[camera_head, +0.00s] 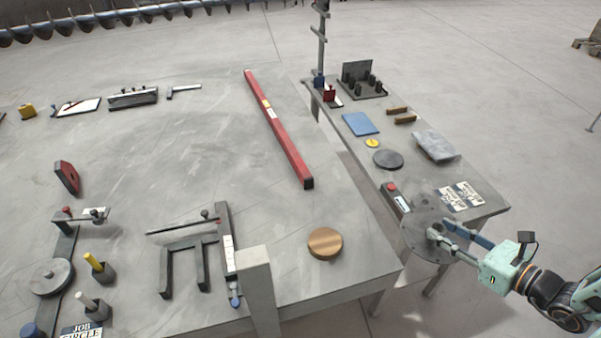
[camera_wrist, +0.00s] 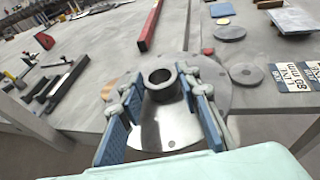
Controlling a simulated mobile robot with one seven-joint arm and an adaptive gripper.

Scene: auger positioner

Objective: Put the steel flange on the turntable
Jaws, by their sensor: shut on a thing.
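The steel flange (camera_head: 425,222) is a wide grey disc with bolt holes and a raised hub. My gripper (camera_head: 436,239) is shut on the hub and holds the flange by the near end of the side table, beyond the main table's right edge. In the wrist view the flange (camera_wrist: 165,132) hangs between the blue-padded fingers of my gripper (camera_wrist: 162,88), its ring-shaped hub facing me. A round grey disc on a mount (camera_head: 52,277) at the main table's left looks like the turntable. I cannot make out the turntable in the wrist view.
A wooden disc (camera_head: 325,243) lies near the main table's right corner. A grey post (camera_head: 258,290) rises at its front edge. A red bar (camera_head: 280,130) and a dark clamp frame (camera_head: 190,262) lie on the table. The table's middle is clear. The side table (camera_head: 415,178) holds several small items.

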